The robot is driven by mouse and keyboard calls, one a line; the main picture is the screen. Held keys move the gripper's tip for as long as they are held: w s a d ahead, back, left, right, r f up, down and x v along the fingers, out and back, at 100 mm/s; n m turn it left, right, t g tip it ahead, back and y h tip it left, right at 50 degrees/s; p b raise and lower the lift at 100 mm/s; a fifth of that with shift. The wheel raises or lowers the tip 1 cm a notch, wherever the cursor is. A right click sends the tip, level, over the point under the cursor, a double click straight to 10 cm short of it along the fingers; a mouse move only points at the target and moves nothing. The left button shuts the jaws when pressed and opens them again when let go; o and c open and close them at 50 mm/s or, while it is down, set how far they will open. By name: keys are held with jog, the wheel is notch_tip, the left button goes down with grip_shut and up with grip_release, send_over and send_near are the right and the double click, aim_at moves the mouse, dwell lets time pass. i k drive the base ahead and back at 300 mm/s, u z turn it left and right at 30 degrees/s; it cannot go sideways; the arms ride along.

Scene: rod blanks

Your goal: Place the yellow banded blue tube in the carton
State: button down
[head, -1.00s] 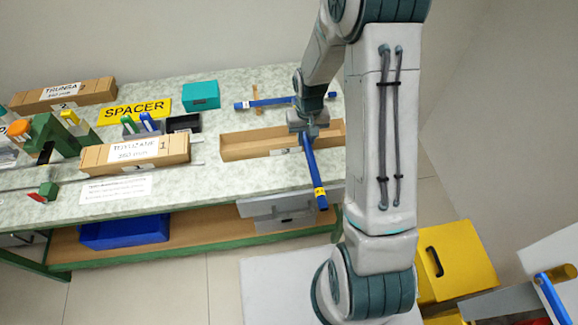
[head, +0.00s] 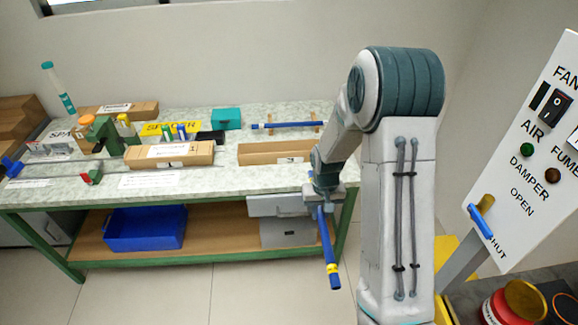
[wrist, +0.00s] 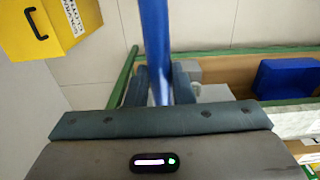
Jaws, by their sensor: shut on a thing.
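My gripper (head: 323,200) is shut on a blue tube with a yellow band (head: 327,245) near its lower end. The tube hangs tilted in front of the bench's right front edge, clear of the bench top. In the wrist view the blue tube (wrist: 155,35) runs up from between the fingers, and its banded end is out of frame. The open, long cardboard carton (head: 262,158) lies on the right part of the bench top, behind and left of my gripper. My arm hides its right end. Its inside looks empty where visible.
A second blue tube (head: 285,125) lies on wooden supports behind the carton. A closed labelled carton (head: 170,154), teal box (head: 226,118) and green fixture (head: 103,132) stand leftward. Grey drawers (head: 285,232) sit below the bench. A control panel (head: 535,150) stands right.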

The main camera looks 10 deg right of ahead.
aim_at(290, 157)
jog(key=u, duration=0.8)
jog(key=i, duration=1.65)
jog(key=z, duration=1.4)
